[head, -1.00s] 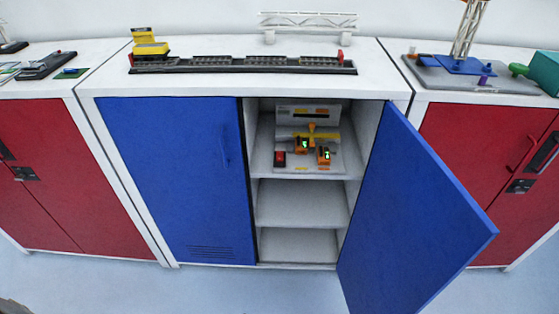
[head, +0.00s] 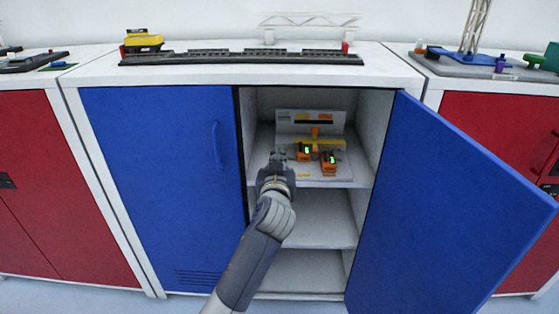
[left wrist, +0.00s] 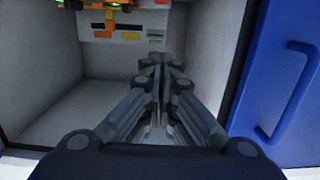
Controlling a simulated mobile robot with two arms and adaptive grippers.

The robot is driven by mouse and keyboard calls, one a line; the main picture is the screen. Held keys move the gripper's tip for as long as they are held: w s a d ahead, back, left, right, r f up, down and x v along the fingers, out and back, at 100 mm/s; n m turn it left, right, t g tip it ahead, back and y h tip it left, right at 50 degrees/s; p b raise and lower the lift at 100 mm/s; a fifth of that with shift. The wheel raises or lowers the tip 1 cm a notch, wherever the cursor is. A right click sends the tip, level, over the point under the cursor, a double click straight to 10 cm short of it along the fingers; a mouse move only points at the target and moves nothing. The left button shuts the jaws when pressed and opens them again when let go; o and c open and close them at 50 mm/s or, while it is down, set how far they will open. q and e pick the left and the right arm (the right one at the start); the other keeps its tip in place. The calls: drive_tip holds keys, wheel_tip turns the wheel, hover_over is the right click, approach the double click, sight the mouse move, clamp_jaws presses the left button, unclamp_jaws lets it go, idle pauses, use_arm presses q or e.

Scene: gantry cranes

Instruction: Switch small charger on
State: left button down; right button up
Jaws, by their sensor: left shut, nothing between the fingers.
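In the head view, two orange units with lit green displays, one on the left (head: 304,152) and one on the right (head: 328,163), sit on a white charging stand (head: 337,174) on the cabinet's upper shelf. I cannot tell which part is the small charger or its switch. My left gripper (head: 278,157) is shut and empty, at the stand's left side, in front of where a small red-black block stood; that block is hidden now. The left wrist view shows the shut fingers (left wrist: 160,62) with part of the stand at the top edge. My right gripper is not in view.
The left blue door (head: 160,180) is closed, close beside my left arm; its handle shows in the left wrist view (left wrist: 290,95). The right blue door (head: 450,205) stands wide open. The lower shelves (head: 310,215) are empty. Crane models stand on the cabinet top.

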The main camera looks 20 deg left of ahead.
use_arm(q)
drive_tip(key=x, duration=0.3)
drive_tip(key=b+x, duration=0.1)
drive_tip(key=x, duration=0.6)
drive_tip(key=shift+w+a+f, duration=0.1)
drive_tip(key=shift+f, duration=0.25)
drive_tip(key=shift+f+b, duration=0.35)
drive_tip(key=shift+f, duration=0.4)
drive_tip(key=shift+w+f, duration=0.15)
drive_tip(key=shift+f, duration=0.8)
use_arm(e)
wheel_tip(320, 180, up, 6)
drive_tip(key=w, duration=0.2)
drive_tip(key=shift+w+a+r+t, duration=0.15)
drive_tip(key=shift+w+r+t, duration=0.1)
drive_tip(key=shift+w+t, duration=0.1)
